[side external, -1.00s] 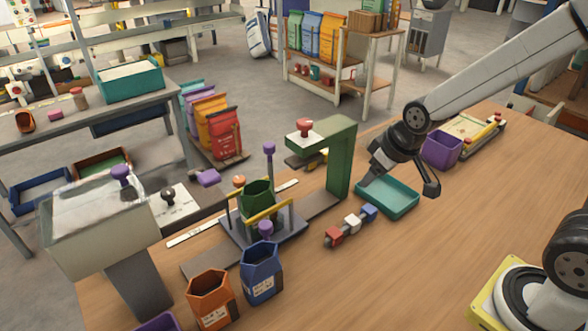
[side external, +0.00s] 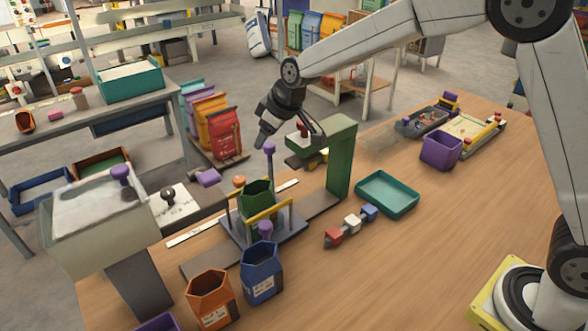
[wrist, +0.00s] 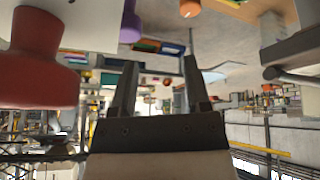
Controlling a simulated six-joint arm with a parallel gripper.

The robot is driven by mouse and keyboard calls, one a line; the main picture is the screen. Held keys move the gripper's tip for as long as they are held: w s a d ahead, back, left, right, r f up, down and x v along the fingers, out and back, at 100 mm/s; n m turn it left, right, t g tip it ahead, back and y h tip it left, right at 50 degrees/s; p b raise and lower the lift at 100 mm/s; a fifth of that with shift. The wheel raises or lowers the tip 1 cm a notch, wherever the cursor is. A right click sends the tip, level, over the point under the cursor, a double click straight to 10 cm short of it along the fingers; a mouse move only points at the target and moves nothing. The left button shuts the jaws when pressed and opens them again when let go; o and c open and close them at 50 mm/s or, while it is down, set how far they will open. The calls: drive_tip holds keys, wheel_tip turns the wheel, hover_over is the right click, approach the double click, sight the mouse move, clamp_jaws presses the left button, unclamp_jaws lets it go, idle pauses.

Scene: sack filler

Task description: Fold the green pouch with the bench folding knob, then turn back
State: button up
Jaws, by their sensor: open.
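The green pouch (side external: 257,194) stands upright and open-topped in the grey folding station, behind a yellow bar (side external: 270,212). Purple knobs stand at its back (side external: 268,149) and front (side external: 265,229), with an orange knob (side external: 239,181) at its left. I cannot tell which is the folding knob. My gripper (side external: 290,140) is open and empty, above and behind the station, beside the red knob (side external: 303,128) on the green press. In the wrist view, its fingers (wrist: 160,82) are apart, with the red knob (wrist: 36,50) close at left and purple (wrist: 130,22) and orange (wrist: 190,8) knobs beyond.
The green press column (side external: 340,165) stands right of the station. A teal tray (side external: 387,195), a purple bin (side external: 441,150) and small coloured blocks (side external: 351,223) lie to the right. Orange (side external: 212,300) and blue (side external: 261,272) pouches stand in front.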

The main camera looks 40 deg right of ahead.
drive_tip(key=g, duration=0.1)
approach(240, 179)
drive_tip(key=shift+w+f, duration=0.3)
drive_tip(key=shift+f, duration=0.3)
drive_tip(key=shift+x, duration=3.85)
drive_tip(key=shift+s+a, duration=0.1)
clamp_jaws()
